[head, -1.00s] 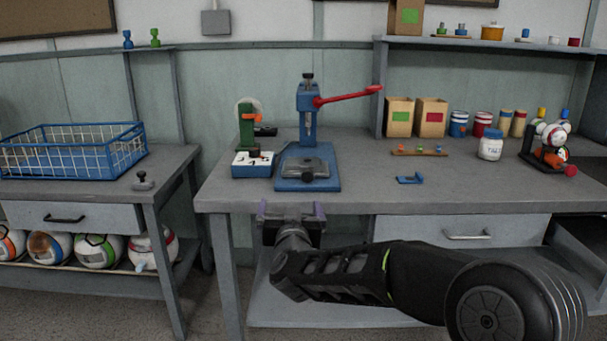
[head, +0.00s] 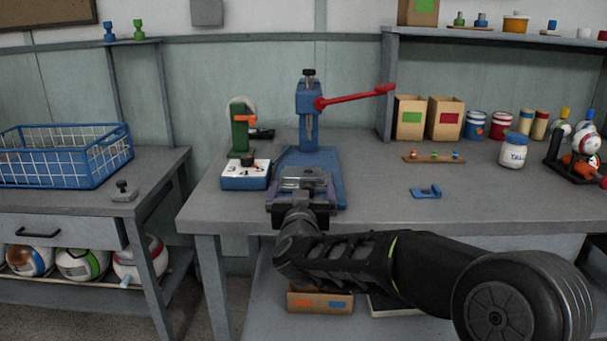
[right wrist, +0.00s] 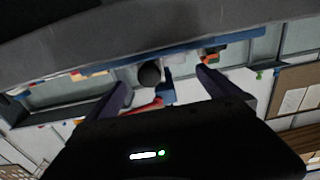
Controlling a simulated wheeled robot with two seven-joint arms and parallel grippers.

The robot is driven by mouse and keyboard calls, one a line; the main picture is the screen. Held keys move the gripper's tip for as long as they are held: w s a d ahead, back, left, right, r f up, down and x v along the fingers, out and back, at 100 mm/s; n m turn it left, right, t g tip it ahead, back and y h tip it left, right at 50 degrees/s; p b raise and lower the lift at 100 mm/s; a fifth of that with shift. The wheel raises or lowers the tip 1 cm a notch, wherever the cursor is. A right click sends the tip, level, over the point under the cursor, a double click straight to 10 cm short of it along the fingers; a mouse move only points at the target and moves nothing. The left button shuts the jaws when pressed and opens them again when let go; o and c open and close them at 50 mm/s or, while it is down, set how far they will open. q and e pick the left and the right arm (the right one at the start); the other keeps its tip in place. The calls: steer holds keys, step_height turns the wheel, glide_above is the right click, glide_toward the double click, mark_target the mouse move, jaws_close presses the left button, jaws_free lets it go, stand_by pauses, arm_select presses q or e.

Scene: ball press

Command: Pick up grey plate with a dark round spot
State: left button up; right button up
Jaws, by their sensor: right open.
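The grey plate (head: 306,176) lies on the blue base of the press, under its column. My right gripper (head: 302,191) is in front of it at the press base's near edge and hides its front part and the dark round spot in the head view. My left gripper is not in view.
The blue press (head: 309,110) has a red lever (head: 355,97) reaching right. A white-topped blue box (head: 246,175) stands just left of the base. A small blue bracket (head: 426,192) lies to the right, with clear bench around it.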

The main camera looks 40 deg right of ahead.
mark_target(303, 184)
steer(key=shift+x, duration=1.3)
steer(key=shift+f+b, duration=0.1)
steer(key=shift+b, duration=0.2)
steer(key=b+x, duration=0.1)
steer(key=x, duration=0.3)
steer(key=shift+w+d+f, duration=0.15)
steer(key=shift+w+d, duration=0.25)
steer(key=shift+w, duration=0.1)
steer(key=shift+c, duration=0.3)
steer(key=shift+r, duration=0.2)
steer(key=c, duration=1.5)
steer(key=shift+r, duration=0.1)
